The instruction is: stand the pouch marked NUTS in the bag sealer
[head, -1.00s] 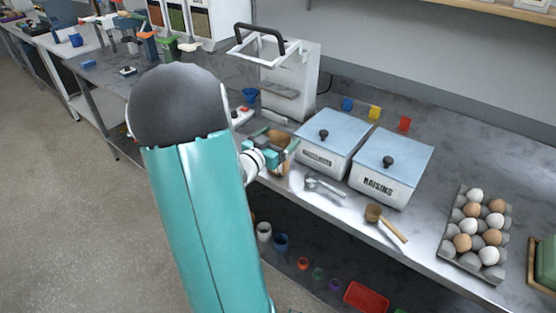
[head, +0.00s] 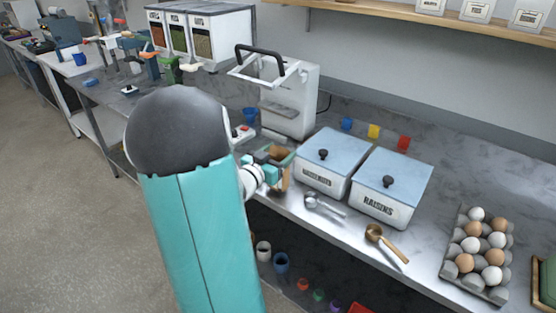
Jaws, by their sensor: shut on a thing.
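My gripper (head: 270,168) is teal and is shut on a brown pouch (head: 284,181). It holds the pouch near the counter's front edge, left of the blue-lidded bins. The arm and fingers hide part of the pouch, and no marking on it can be read. I cannot tell whether its bottom touches the counter. The bag sealer (head: 294,105) is a white upright machine with a black handle, behind the gripper against the wall. Its frame is raised and no pouch shows in it.
Two blue-lidded bins (head: 328,152), one marked RAISINS (head: 380,205), stand right of the pouch. A metal scoop (head: 322,204) and a wooden-handled scoop (head: 386,241) lie in front. An egg tray (head: 462,290) is at the right. A blue cup (head: 249,116) stands left of the sealer.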

